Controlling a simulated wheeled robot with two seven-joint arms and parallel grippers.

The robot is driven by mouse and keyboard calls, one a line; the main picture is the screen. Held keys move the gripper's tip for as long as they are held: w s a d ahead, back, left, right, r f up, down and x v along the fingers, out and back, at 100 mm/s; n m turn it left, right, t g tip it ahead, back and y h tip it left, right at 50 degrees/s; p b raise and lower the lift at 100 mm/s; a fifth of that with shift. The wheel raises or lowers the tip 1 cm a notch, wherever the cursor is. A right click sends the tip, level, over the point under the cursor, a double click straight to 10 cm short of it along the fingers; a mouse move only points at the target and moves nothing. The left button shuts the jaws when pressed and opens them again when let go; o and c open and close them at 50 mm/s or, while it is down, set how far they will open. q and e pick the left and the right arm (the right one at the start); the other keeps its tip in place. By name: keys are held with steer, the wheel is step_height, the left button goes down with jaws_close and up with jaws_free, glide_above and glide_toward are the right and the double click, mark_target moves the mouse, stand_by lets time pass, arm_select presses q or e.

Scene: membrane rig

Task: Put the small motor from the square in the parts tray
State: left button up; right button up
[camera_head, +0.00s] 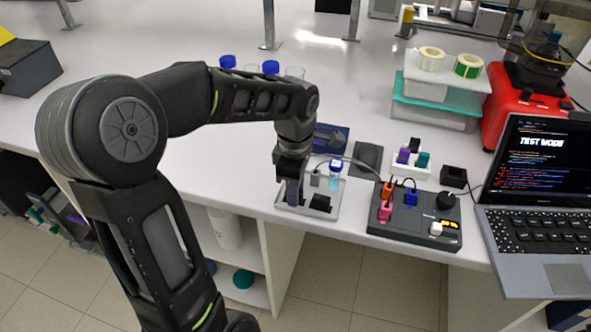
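My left gripper (292,192) points down at the left part of a shallow light-grey tray (335,208), which I take to be the parts tray. Its fingertips are small and dark, and a purplish-grey patch shows between or on them; I cannot tell if it is a held part. A black block (320,203) lies in the tray, right of the fingers. A dark square pad (367,159) lies behind and right of the tray, with nothing visible on it. I cannot make out the small motor for certain. My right gripper is out of view.
A blue-capped vial (335,175) stands at the tray's back edge. A black control box (415,218) with coloured plugs and cables is to the right, near the laptop (540,200). A white block with coloured pieces (408,164) and a black open box (453,177) stand behind it.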

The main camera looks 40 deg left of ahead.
arm_select(q)
step_height(320, 180, up, 12)
steer(key=shift+f, duration=0.15)
